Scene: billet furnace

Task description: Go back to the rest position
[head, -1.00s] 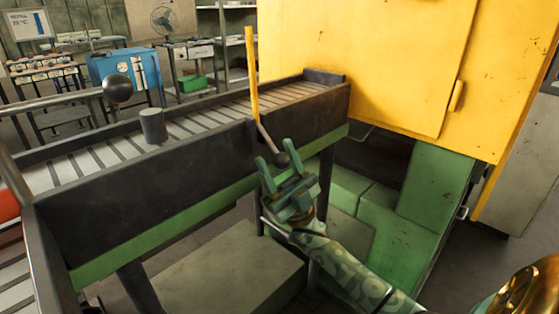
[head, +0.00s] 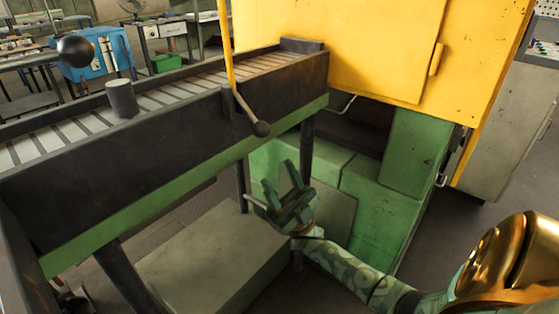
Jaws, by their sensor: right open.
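My right gripper (head: 282,188) is green, open and empty. It hangs in the middle of the head view, below the conveyor's dark side wall and in front of the green furnace base. A grey cylindrical billet (head: 121,98) stands upright on the slatted conveyor (head: 190,134) at the left. My left gripper is not in view.
The yellow furnace housing (head: 375,45) stands at the conveyor's right end, over a green base (head: 380,215). A low grey box (head: 205,255) lies under the conveyor. Another dark ball knob (head: 75,51) shows at the upper left. Grey floor is clear at the right.

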